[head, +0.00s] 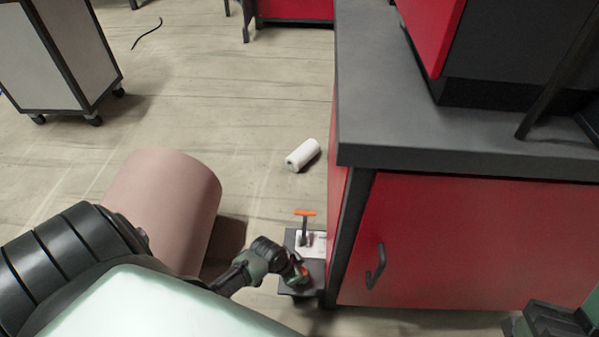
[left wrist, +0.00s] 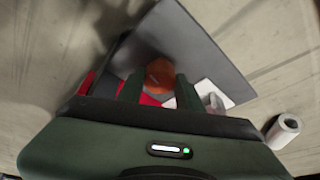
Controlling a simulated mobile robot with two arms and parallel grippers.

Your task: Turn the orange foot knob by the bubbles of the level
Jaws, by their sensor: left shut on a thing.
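An orange foot knob (head: 304,271) sits at the near end of a low dark stand (head: 289,240) on the floor. My left gripper (head: 299,279) reaches down to it from the left and is shut on it. In the left wrist view the round orange knob (left wrist: 160,74) lies between the two green fingers, over the dark plate (left wrist: 195,45). A white piece (head: 316,245) lies on the stand beside an upright post with an orange crossbar (head: 305,212). I cannot make out the level's bubbles. My right gripper (head: 550,322) is partly visible at the bottom right; its jaws cannot be read.
A red cabinet (head: 450,240) with a dark top (head: 400,110) stands close to the stand's right. A pink cylinder (head: 165,205) stands at the left. A white roll (head: 303,155) lies on the floor beyond. A grey cart (head: 55,55) is at the back left.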

